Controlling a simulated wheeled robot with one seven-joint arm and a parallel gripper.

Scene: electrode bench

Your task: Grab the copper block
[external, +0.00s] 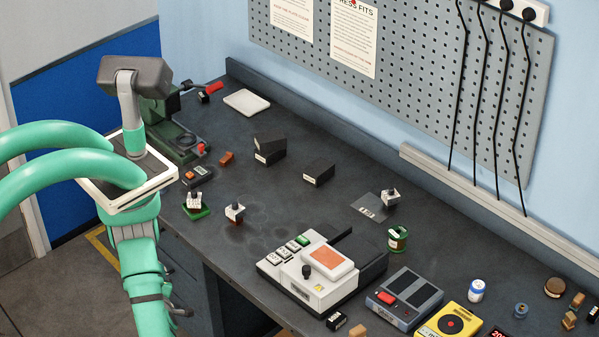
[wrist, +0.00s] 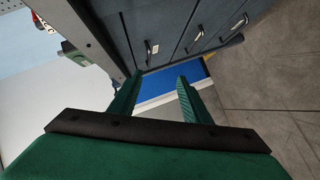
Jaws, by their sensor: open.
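A small reddish-brown block (external: 226,158), which looks like the copper block, lies on the dark bench in the external view, left of the black blocks and behind the small orange-and-black meter. It does not show in the wrist view. My gripper (wrist: 160,76) is open and empty in the wrist view, with two green fingers apart. It is off the bench, facing the drawer fronts and the floor. In the external view my arm is at the left, and I cannot make out the fingers there.
Black blocks (external: 319,172) stand right of the brown block. A dark green machine (external: 172,137) stands at its left, the meter (external: 197,175) in front. A white device with an orange pad (external: 327,257) is mid-bench. Drawers (wrist: 150,30) line the bench front.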

